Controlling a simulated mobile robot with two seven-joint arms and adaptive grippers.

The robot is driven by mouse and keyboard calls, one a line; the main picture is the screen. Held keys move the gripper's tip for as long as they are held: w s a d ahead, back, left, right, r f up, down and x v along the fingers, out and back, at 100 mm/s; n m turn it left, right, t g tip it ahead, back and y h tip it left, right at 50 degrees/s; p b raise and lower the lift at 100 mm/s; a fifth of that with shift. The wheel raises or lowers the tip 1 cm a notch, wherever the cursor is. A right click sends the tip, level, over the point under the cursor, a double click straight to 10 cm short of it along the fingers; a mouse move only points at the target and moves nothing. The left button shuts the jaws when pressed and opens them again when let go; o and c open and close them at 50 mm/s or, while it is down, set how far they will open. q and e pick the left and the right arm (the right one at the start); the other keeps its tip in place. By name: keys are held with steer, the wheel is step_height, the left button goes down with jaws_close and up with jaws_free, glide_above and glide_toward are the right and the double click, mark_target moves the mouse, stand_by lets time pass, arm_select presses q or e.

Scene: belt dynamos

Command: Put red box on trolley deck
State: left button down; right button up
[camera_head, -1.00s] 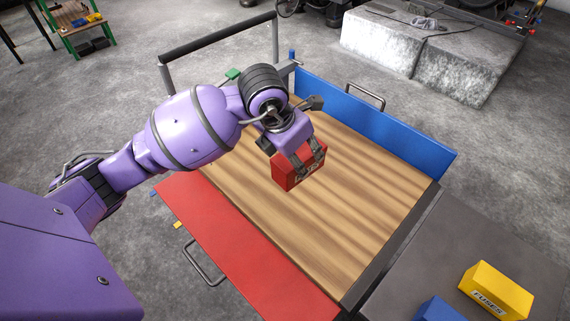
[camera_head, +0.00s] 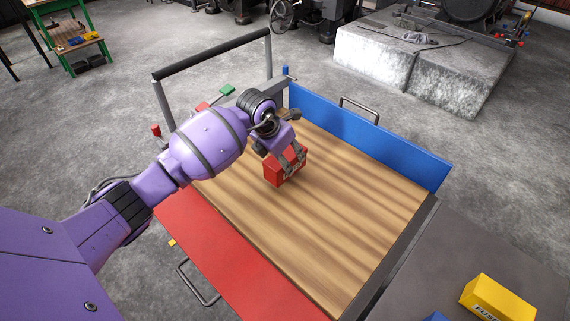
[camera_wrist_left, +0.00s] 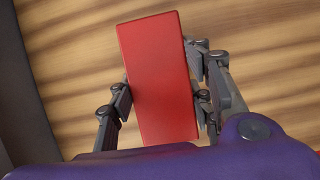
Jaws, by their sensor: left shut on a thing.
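The red box (camera_head: 285,167) is in my left gripper (camera_head: 291,163), over the wooden trolley deck (camera_head: 340,215). In the left wrist view the box (camera_wrist_left: 158,75) lies between the two fingers of the gripper (camera_wrist_left: 163,98), which touch its sides. The deck's wood grain (camera_wrist_left: 75,50) shows behind it. I cannot tell for sure whether the box's underside touches the deck. My right gripper is not in view.
The trolley has a blue side panel (camera_head: 370,135), a red side panel (camera_head: 220,255) and a dark push handle (camera_head: 215,55). A grey surface (camera_head: 450,260) with a yellow fuses box (camera_head: 497,297) adjoins at the lower right. Most of the deck is clear.

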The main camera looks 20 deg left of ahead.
arm_select(q)
steer(key=shift+w+f, duration=0.1)
steer(key=shift+w, duration=0.1)
steer(key=shift+w+a+f, duration=0.1)
steer(key=shift+a+f, duration=0.05)
steer(key=shift+f, duration=1.5)
steer(key=shift+f+b, duration=0.2)
steer(key=shift+b, duration=0.1)
steer(key=c, duration=0.9)
jaws_free()
steer(key=shift+a+r, duration=0.1)
steer(key=shift+r, duration=0.35)
steer(key=p+v, duration=0.1)
steer(key=v, duration=1)
steer(key=shift+s+r, duration=0.15)
steer(key=shift+s, duration=0.15)
